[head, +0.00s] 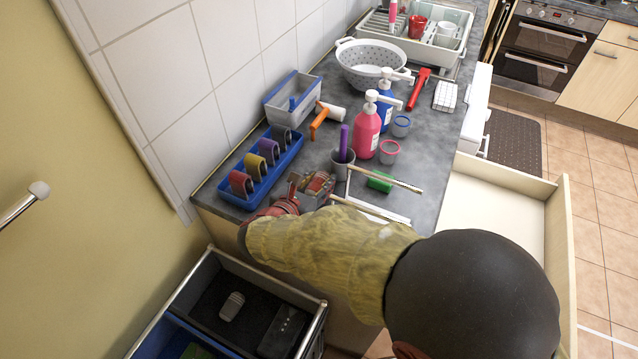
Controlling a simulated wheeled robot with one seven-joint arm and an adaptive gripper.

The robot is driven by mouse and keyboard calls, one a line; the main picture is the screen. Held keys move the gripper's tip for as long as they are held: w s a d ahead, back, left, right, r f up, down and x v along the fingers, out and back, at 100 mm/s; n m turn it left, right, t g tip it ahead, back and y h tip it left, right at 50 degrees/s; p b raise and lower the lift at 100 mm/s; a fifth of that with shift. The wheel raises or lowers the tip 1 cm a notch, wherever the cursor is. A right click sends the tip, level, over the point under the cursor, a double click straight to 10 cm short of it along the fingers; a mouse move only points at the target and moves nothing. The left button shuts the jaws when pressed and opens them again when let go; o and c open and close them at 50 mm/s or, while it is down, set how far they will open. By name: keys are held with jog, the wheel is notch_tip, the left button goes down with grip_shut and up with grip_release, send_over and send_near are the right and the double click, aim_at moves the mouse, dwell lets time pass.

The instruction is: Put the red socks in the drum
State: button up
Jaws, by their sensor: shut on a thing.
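My gripper (303,192) is low over the near left part of the counter, in front of the blue tray (262,177). It is shut on a small reddish bundle (319,183), which looks like the red socks; the fingers hide part of it. In the blue tray several rolled bundles stand in a row: a dark red one (240,183), a yellow one (255,166), a purple one (269,151) and a dark grey one (282,138). I cannot see a drum in this view.
An open drawer (563,240) juts out at right. A dark bin (318,318) is below the counter's left end.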

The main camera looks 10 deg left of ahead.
jog(key=shift+r, duration=0.1)
jog(key=shift+f, duration=0.2)
jog(key=o, duration=1.1)
jog(key=shift+o, duration=0.2)
jog(key=shift+r, duration=0.15)
